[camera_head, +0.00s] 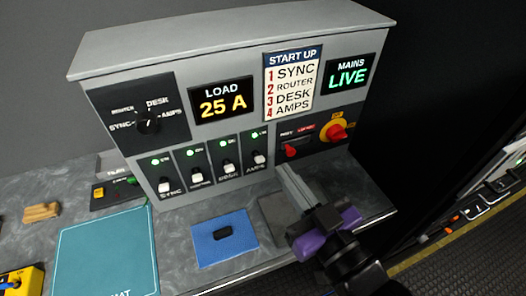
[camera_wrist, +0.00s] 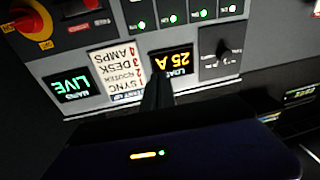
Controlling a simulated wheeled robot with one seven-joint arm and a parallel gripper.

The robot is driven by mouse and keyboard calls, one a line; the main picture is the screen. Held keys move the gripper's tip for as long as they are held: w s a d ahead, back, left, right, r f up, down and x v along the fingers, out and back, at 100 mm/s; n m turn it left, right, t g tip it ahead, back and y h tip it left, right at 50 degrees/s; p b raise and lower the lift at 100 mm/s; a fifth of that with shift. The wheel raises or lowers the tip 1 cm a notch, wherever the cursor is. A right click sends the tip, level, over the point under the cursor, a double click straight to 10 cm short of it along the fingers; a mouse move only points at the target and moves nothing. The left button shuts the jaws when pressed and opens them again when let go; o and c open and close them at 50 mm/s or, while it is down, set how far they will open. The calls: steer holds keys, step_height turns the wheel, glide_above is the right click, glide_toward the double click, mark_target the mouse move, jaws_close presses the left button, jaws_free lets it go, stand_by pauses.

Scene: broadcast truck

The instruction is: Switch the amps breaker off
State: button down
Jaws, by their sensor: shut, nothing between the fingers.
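The amps breaker (camera_head: 259,159) is the rightmost of the breakers on the grey power panel (camera_head: 240,88), with a white lever and a lit green light. The breakers for sync (camera_head: 165,186), router (camera_head: 196,179) and desk (camera_head: 228,168) stand to its left, also lit green. My gripper (camera_head: 283,169) is shut and empty, its tips just right of and slightly below the amps lever; contact cannot be told. In the wrist view the panel is upside down, the closed fingers (camera_wrist: 156,92) show dark before it, and the amps light (camera_wrist: 141,27) is above them.
The load display (camera_head: 221,104) reads 25 A and the mains display (camera_head: 348,75) reads LIVE. A red knob on yellow (camera_head: 337,131) and a smaller red switch (camera_head: 292,151) sit right of the breakers. A blue mat (camera_head: 222,251) with a black object and a teal mat (camera_head: 105,255) lie on the counter.

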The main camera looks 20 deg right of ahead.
steer(key=w+r+m+g+h+p, duration=0.1)
steer(key=w+r+g+p, duration=0.1)
steer(key=w+r, duration=0.65)
step_height(320, 180, down, 8)
steer(key=s+d+m+g, duration=0.1)
steer(key=g, duration=0.4)
steer(key=shift+s+h, duration=0.35)
steer(key=shift+h, duration=0.05)
steer(key=shift+d+f, duration=0.1)
steer(key=b, duration=0.1)
glide_above(258, 157)
steer(key=s, duration=0.1)
step_height(258, 157, down, 6)
steer(key=shift+s+d+r, duration=0.1)
steer(key=shift+d+r, duration=0.05)
steer(key=shift+s+f, duration=0.4)
steer(key=shift+f, duration=0.5)
steer(key=shift+s+f, duration=0.35)
steer(key=shift+f, duration=0.5)
steer(key=shift+f, duration=0.15)
